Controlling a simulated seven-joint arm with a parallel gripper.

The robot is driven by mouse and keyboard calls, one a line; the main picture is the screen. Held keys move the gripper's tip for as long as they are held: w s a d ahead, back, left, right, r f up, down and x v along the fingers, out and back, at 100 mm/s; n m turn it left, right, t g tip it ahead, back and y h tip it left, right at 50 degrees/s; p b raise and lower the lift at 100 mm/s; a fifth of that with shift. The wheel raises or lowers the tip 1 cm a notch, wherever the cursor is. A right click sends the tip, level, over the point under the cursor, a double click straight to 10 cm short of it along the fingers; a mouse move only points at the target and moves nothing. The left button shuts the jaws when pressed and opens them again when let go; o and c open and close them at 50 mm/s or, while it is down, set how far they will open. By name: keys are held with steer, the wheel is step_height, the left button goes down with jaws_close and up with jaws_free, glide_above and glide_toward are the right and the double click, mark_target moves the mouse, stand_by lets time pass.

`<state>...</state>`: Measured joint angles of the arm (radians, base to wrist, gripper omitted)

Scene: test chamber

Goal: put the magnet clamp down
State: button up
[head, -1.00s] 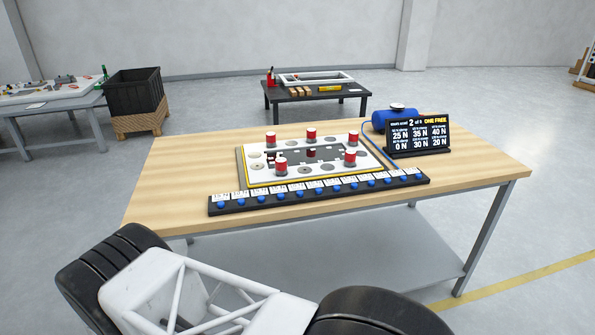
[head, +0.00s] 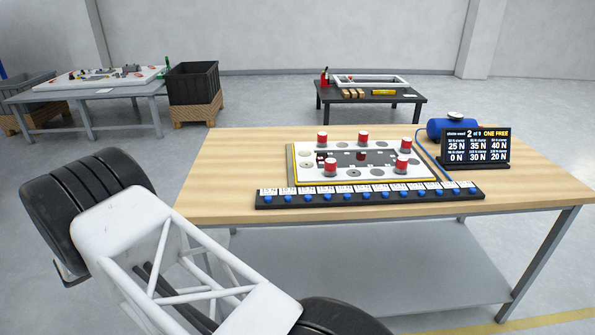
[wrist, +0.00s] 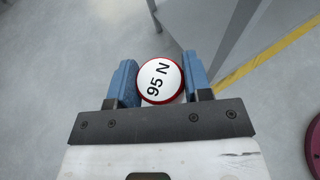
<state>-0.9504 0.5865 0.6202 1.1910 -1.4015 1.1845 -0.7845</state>
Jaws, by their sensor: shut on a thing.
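In the wrist view my gripper (wrist: 159,72) is shut on the magnet clamp (wrist: 160,80), a round piece with a white top marked "95 N" and a red rim. Both blue fingers flank it, and bare floor shows beneath. My gripper and this clamp are not seen in the head view. Several red clamps with pale tops stand on a white, yellow-edged plate (head: 428,162) on the wooden table (head: 230,160); one is the front-left clamp (head: 330,167).
A dark strip with blue knobs and labels (head: 370,197) runs along the plate's front. A blue tank (head: 450,129) and a black sign (head: 475,147) stand to its right. The table's left part is clear. A black table (head: 372,97) and a black crate (head: 193,83) stand behind.

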steer(key=w+r, duration=0.4)
steer(key=r, duration=0.4)
steer(key=w+d+r+n+y, duration=0.2)
steer(key=w+d+r, duration=0.8)
steer(key=d+r, duration=0.15)
steer(key=w+d+r+n+y, duration=0.1)
steer(key=w+d+r, duration=0.3)
steer(key=d+r, duration=0.3)
steer(key=w+d+r+n+t+y, duration=0.1)
steer(key=w+d+r+y, duration=0.2)
steer(key=d, duration=0.6)
steer(key=w+d+r+n, duration=0.1)
steer(key=w+d+r, duration=0.3)
steer(key=d+r, duration=0.4)
steer(key=s+d+f+n+g+y, duration=0.1)
steer(key=s+d+f+n+y, duration=0.15)
steer(key=d, duration=0.75)
steer(key=s+d+f+n+y, duration=0.2)
steer(key=s+d+f, duration=0.1)
steer(key=d, duration=0.7)
steer(key=s+d+f+n+g+y, duration=0.1)
steer(key=s+d+f+n+y, duration=0.15)
steer(key=d, duration=0.85)
steer(key=s+d+f+n+g+y, duration=0.2)
steer(key=s+d+f+n+y, duration=0.1)
steer(key=s+d, duration=1)
steer(key=shift+f+y, duration=0.3)
steer(key=shift+f, duration=0.55)
steer(key=shift+w, duration=0.2)
